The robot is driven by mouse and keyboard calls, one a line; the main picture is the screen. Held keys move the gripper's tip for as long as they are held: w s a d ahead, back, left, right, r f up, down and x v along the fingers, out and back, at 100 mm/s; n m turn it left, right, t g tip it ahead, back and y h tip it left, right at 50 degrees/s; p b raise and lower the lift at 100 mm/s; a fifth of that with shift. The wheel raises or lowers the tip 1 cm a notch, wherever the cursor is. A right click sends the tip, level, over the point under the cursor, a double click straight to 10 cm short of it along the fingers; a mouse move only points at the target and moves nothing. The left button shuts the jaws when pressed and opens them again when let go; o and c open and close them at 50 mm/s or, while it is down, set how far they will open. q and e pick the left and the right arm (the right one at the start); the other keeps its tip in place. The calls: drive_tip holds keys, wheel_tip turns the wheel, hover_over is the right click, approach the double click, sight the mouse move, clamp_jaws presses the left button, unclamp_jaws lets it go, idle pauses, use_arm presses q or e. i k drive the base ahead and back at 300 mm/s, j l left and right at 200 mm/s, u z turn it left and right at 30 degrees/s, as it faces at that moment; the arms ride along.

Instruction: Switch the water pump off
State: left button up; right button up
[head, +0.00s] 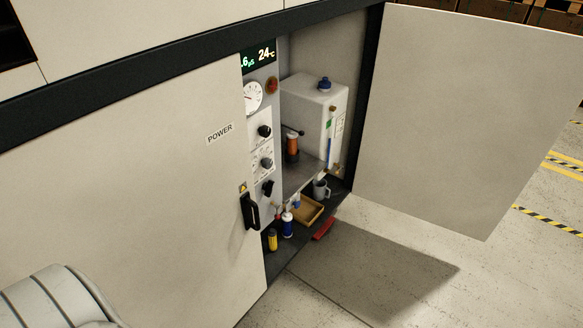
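A narrow grey control panel (276,116) stands in the open part of the cabinet. It carries a round white gauge (253,96), a red button or lamp (271,85), an upper black knob (265,131), a grey knob (266,163) and a tilted black switch or lever (268,188). Their labels are too small to read, so I cannot tell which one belongs to the water pump. An orange-brown cylinder with a dark top (292,148), possibly the pump, stands beside a white tank (317,112) with a blue cap. Neither gripper shows.
The closed left door (150,190) reads POWER and has a black handle (250,212). The right door (465,110) stands wide open. The cabinet floor holds bottles, a grey mug (321,190) and a wooden tray (317,212). A red object (324,229) lies at the edge. Floor in front is clear.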

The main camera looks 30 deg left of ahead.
sight(268, 187)
drive_tip(key=i, duration=1.75)
drive_tip(key=i+u, duration=0.15)
drive_tip(key=i, duration=0.35)
drive_tip(key=i+l+u, duration=0.15)
drive_tip(key=i, duration=0.35)
drive_tip(key=i+l+u, duration=0.15)
drive_tip(key=i, duration=0.35)
drive_tip(key=u, duration=1.75)
